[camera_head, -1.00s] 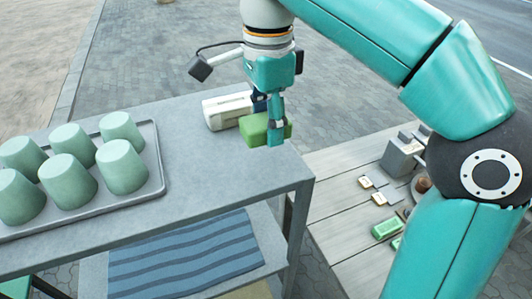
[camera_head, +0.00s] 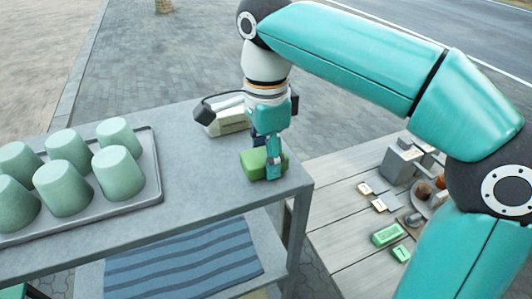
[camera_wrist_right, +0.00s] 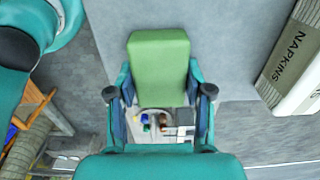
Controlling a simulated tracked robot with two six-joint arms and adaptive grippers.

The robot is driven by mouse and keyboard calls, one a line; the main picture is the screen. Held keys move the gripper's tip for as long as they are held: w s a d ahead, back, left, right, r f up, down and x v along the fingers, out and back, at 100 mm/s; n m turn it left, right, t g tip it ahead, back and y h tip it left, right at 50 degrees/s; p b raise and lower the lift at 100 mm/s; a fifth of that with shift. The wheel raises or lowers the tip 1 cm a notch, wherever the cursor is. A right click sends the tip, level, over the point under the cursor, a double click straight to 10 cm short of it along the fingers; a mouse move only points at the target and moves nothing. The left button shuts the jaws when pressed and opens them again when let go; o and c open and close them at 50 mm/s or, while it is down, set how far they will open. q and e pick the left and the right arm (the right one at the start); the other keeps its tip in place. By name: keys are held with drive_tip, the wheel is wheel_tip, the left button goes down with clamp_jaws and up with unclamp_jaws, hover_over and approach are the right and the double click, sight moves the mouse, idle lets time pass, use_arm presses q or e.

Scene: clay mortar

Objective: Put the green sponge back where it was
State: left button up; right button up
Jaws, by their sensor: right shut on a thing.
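The green sponge (camera_head: 252,163) is at the right end of the grey table (camera_head: 200,200), close to its edge. It also shows in the wrist view (camera_wrist_right: 160,62), sticking out past my fingers. My right gripper (camera_head: 270,165) points down and is shut on the sponge, with a finger on each side of it in the wrist view (camera_wrist_right: 160,98). The sponge is at or just above the table top; I cannot tell whether it touches. My left gripper is not in view.
A napkin box (camera_head: 228,118) stands just behind the sponge. A grey tray (camera_head: 157,185) with several upside-down pale green cups (camera_head: 118,172) fills the table's left part. A lower wooden table (camera_head: 335,215) on the right holds green blocks (camera_head: 388,235) and small items. A striped cloth (camera_head: 185,262) lies on the shelf below.

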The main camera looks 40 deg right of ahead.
sight(259, 154)
drive_tip(key=o, duration=1.2)
drive_tip(key=r, duration=0.3)
drive_tip(key=r+p, duration=0.1)
drive_tip(key=r, duration=0.2)
drive_tip(key=a+r+p, duration=0.1)
drive_tip(key=r, duration=0.2)
drive_tip(key=shift+w, duration=0.4)
drive_tip(key=shift+s+r+p, duration=0.1)
drive_tip(key=shift+r+p, duration=3.2)
drive_tip(key=shift+r, duration=0.65)
